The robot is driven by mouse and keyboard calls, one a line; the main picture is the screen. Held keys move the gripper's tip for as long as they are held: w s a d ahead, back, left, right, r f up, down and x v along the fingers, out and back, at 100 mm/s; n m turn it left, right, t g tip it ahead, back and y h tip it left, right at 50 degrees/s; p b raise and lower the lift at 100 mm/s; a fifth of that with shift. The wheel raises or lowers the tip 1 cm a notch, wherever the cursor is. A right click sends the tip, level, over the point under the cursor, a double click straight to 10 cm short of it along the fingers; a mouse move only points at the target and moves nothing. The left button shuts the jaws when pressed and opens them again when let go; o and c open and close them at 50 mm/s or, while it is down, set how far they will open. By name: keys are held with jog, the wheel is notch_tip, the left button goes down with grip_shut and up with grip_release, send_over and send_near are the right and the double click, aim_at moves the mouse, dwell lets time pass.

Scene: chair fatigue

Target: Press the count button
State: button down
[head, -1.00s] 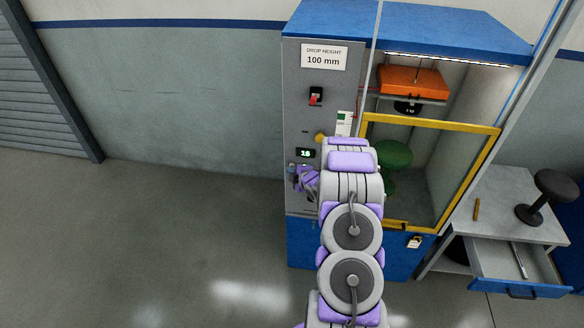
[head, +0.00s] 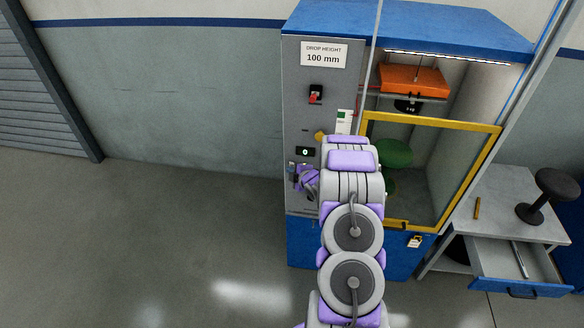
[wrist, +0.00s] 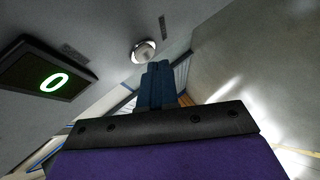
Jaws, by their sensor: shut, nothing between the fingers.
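The count display (head: 305,151) on the grey control panel reads 0. It also shows large in the wrist view (wrist: 50,80). A round silvery button (wrist: 143,50) sits on the panel to the right of the display in the wrist view. My gripper (wrist: 158,68) is shut and empty, its dark blue fingertips just below the button in the picture. I cannot tell whether they touch it. In the head view my gripper (head: 302,178) is at the panel just under the display, and the button is not clearly visible there.
The panel also has a red switch (head: 316,95) and a yellow knob (head: 319,135), partly behind my arm. To the right is a yellow-framed guard (head: 480,128) before a green stool seat (head: 395,153). A table (head: 490,185) with an open drawer (head: 520,281) stands right. The left floor is clear.

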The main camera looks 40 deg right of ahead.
jog(key=shift+s+a, duration=0.2)
jog(key=shift+a, duration=0.05)
jog(key=shift+s+a+b, duration=1.65)
jog(key=shift+a+b, duration=0.15)
jog(key=shift+a, duration=0.1)
